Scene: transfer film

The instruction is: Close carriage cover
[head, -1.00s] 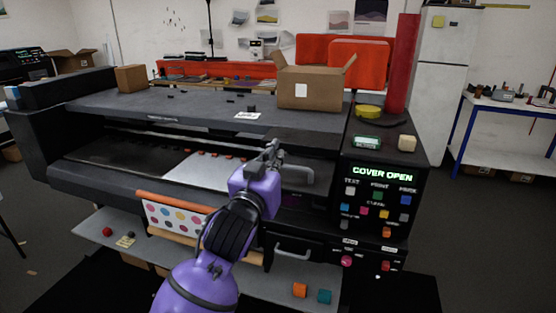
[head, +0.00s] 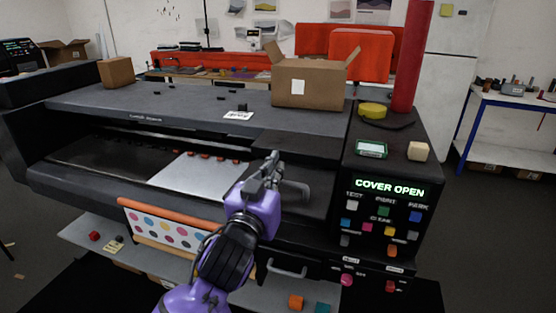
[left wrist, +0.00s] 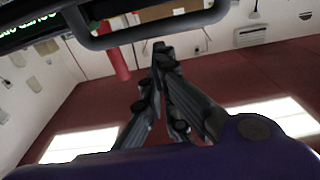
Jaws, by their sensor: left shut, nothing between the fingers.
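The wide dark printer (head: 75,185) fills the middle of the head view, and its display (head: 390,188) reads COVER OPEN. The dark carriage cover (head: 312,146) is at the right part of its front. A grey bar handle (head: 304,192) shows just right of my left gripper, partly hidden behind it. My left gripper (head: 269,162) is shut and empty in front of the cover area. In the left wrist view my fingers (left wrist: 160,52) are together, and a dark bar handle (left wrist: 150,32) crosses above the tips, apart from them. My right gripper is not in view.
A control panel with coloured buttons (head: 384,211) is right of the handle. An open cardboard box (head: 308,85) and a red roll (head: 412,55) stand on top of the printer. A colour-dot print (head: 160,226) hangs at the front left above a low shelf (head: 80,232).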

